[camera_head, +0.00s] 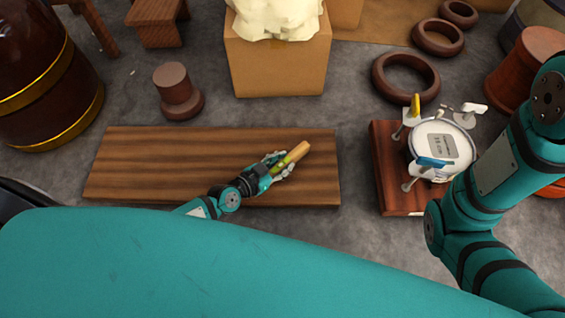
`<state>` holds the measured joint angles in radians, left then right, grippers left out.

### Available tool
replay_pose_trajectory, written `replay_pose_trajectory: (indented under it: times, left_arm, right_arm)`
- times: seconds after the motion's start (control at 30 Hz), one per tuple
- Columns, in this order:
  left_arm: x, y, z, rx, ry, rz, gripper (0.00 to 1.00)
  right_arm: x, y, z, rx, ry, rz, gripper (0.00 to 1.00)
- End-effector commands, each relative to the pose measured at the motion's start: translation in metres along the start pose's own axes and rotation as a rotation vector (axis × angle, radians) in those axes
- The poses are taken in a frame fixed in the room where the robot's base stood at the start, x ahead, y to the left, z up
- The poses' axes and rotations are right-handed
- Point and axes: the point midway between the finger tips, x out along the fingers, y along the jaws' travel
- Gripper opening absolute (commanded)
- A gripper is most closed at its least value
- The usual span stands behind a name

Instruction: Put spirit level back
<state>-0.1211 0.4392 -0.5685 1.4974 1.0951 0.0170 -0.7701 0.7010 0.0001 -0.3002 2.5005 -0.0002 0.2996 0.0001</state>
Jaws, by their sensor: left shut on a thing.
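A light wooden bar with a yellow-green part (298,150), which looks like the spirit level, is held above the right part of a long wooden bench top (140,165). My left gripper (284,164) is shut on it, and the fingers hide its lower end. The bar slants up to the right. I cannot tell whether it touches the bench top.
A white round container (462,148) with blue and yellow parts around it stands on a smaller wooden block (388,170). A cardboard box (278,72), brown rings (405,75) and a dark spool-shaped piece (175,88) stand behind. The bench top's left half is clear.

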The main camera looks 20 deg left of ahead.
Motion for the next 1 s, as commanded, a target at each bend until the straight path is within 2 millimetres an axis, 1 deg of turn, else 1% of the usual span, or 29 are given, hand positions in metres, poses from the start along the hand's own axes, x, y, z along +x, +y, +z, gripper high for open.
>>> replay_pose_trajectory:
  times: [0.03,0.07,0.2,0.43,0.57,0.67,0.8,1.0]
  left_arm:
    - [0.002,0.000,0.003,0.001,0.000,0.000,0.00]
    - [0.001,0.000,0.002,0.001,0.000,0.000,0.29]
    - [0.001,0.000,0.002,0.000,-0.001,0.000,0.47]
    - [0.001,0.000,0.002,0.000,-0.001,0.000,0.48]
    - [-0.003,0.000,-0.004,0.000,-0.001,0.000,0.48]
    - [-0.017,0.000,-0.002,0.003,-0.005,0.001,0.48]
    - [-0.047,0.000,-0.004,0.004,-0.005,0.001,0.48]
    - [-0.089,0.000,-0.004,0.002,-0.005,0.002,0.48]
  right_arm:
    - [-0.003,-0.001,-0.001,0.000,0.000,0.000,0.52]
    - [-0.002,0.000,-0.001,0.000,0.000,0.000,0.52]
    - [-0.001,0.000,-0.001,0.000,0.000,0.000,0.52]
    - [-0.001,0.000,-0.001,0.000,0.001,0.000,0.52]
    - [0.004,0.001,0.001,0.000,0.001,0.000,0.52]
    - [0.009,0.002,0.003,0.000,0.000,-0.001,0.52]
    - [0.021,0.005,0.008,0.000,-0.001,0.001,0.52]
    - [0.010,0.010,0.027,0.007,-0.063,0.023,0.52]
